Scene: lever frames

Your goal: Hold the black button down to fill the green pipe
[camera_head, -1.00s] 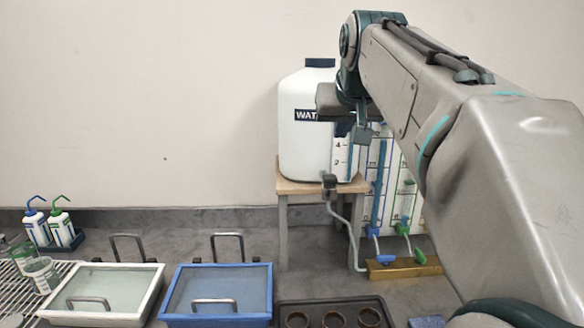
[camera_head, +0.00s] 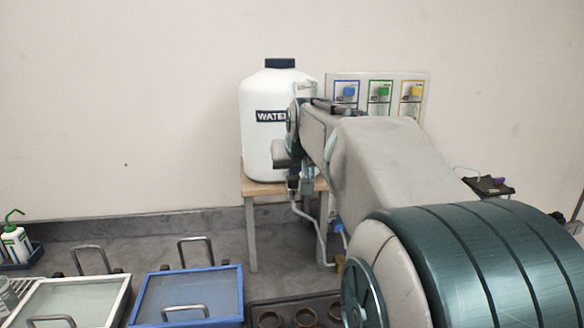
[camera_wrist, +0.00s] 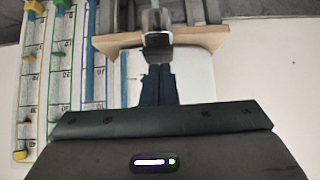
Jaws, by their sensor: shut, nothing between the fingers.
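The black button (camera_wrist: 157,42) is a small dark block on the tap at the front of the white water tank. It also shows in the head view (camera_head: 293,183), close beside my gripper (camera_head: 306,184). In the wrist view my gripper (camera_wrist: 157,69) is shut and empty, its fingertips right at the block's edge. I cannot tell whether they touch or press it. The green-edged pipe scale (camera_wrist: 60,70) stands left in the wrist view, between a blue pipe (camera_wrist: 90,55) and a yellow-edged scale (camera_wrist: 28,95). I cannot read the green pipe's level.
The water tank (camera_head: 262,100) stands on a wooden stand (camera_head: 252,188). A wall panel (camera_head: 422,82) with blue, green and yellow pictures is behind my arm. A blue-framed lidded box (camera_head: 240,290) and a dark tray (camera_head: 262,303) are in front.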

